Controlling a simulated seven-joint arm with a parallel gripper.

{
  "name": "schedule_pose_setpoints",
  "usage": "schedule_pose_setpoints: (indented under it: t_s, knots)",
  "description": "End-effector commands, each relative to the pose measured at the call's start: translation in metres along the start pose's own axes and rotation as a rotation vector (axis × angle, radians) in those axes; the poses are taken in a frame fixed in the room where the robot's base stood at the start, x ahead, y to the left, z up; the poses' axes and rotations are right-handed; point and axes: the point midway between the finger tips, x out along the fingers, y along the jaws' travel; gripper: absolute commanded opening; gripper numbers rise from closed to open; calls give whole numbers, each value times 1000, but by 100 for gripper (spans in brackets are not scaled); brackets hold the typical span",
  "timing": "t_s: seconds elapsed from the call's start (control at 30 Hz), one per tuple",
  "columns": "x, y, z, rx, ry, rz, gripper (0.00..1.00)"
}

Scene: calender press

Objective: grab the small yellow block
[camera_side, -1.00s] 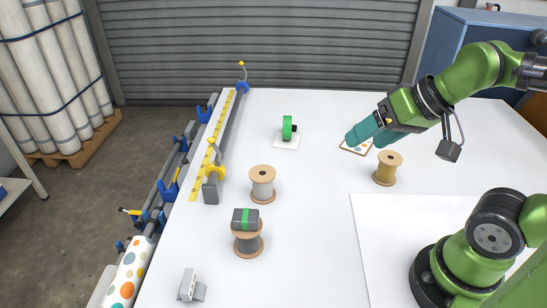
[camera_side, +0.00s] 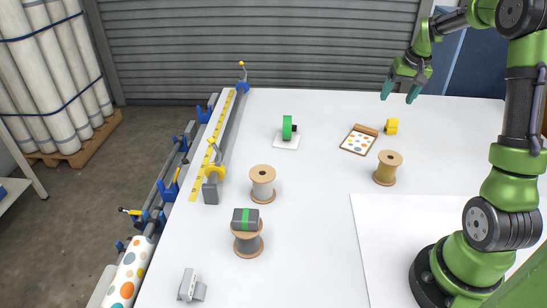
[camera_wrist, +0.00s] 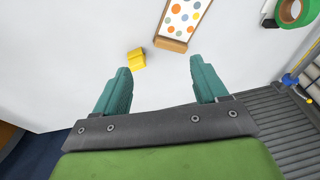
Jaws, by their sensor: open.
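The small yellow block (camera_side: 391,126) lies on the white table, just right of the clipboard's top edge and behind the gold spool. In the wrist view the yellow block (camera_wrist: 136,59) lies beyond my left fingertip, apart from it. My gripper (camera_side: 401,92) is raised above the far part of the table, behind the block, fingers pointing down. In the wrist view its two teal fingers (camera_wrist: 160,66) are spread with nothing between them.
A clipboard (camera_side: 358,141) with dotted paper lies beside the block. A gold spool (camera_side: 387,168) stands nearer. A green tape roll (camera_side: 287,128) stands to the left. Further left are more spools (camera_side: 262,184) and a grey rail (camera_side: 228,125). The table right of the block is clear.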

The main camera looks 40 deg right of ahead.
Motion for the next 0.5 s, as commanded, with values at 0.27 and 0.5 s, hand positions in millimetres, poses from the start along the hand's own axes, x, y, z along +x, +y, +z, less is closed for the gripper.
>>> schedule_pose_setpoints:
  t_s: [0.27, 0.5]
  knots:
    - [14, 56, -64, -147, 24, 61, 72]
    - [39, 57, -62, -200, 10, 59, 72]
